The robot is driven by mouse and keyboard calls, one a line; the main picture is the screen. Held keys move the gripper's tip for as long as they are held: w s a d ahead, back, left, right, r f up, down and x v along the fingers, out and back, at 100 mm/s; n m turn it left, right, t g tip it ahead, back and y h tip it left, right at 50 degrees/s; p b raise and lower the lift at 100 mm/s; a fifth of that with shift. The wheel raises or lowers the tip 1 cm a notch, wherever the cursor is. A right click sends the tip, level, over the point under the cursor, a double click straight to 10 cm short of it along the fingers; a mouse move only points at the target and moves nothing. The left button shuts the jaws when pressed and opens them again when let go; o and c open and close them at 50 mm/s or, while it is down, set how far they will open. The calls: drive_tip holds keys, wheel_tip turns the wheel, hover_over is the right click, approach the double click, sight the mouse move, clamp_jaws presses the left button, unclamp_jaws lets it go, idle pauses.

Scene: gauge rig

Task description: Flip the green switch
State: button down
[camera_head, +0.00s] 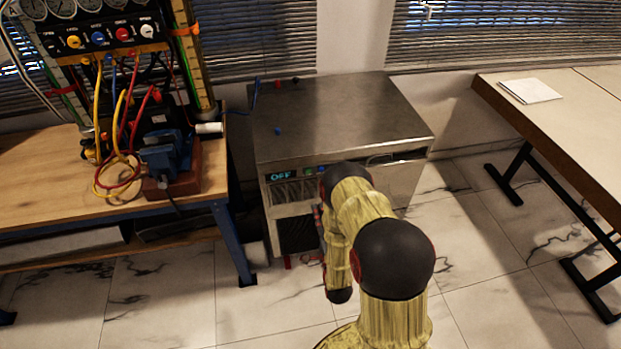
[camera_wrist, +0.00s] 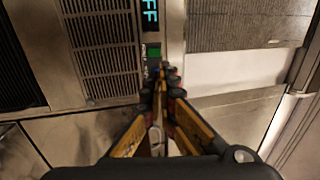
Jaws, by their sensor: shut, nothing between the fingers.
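The green switch (camera_wrist: 154,53) shows in the wrist view as a small green patch on the front panel of the metal cabinet, just below the lit display (camera_wrist: 149,14). In the head view the display (camera_head: 282,176) reads OFF, and the green switch (camera_head: 309,171) is a small patch to its right, close to my arm. My gripper (camera_wrist: 160,80) is shut and empty, with its fingertips just below the green switch in the wrist picture. I cannot tell whether they touch the panel. A small blue part near the tips is partly hidden.
The metal cabinet (camera_head: 340,110) has a mostly clear top with a few small knobs. A wooden bench (camera_head: 50,190) with gauges, hoses and a blue vise (camera_head: 165,155) stands to the left. A table (camera_head: 570,110) with white paper (camera_head: 530,90) stands at the right. Tiled floor is open in front.

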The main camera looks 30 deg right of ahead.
approach(309, 171)
drive_tip(key=b+x, duration=0.1)
drive_tip(key=x, duration=0.5)
drive_tip(key=shift+w+r+b, duration=0.25)
drive_tip(key=shift+w+b, duration=0.15)
idle(0.3)
drive_tip(key=p, duration=0.1)
drive_tip(key=r+g+p, duration=0.1)
drive_tip(key=p, duration=0.1)
drive_tip(key=shift+w+d+r, duration=0.1)
drive_tip(key=shift+w+d, duration=0.05)
drive_tip(key=shift+w, duration=0.2)
drive_tip(key=shift+g+y, duration=0.3)
drive_tip(key=shift+g, duration=0.2)
drive_tip(key=shift+f, duration=0.4)
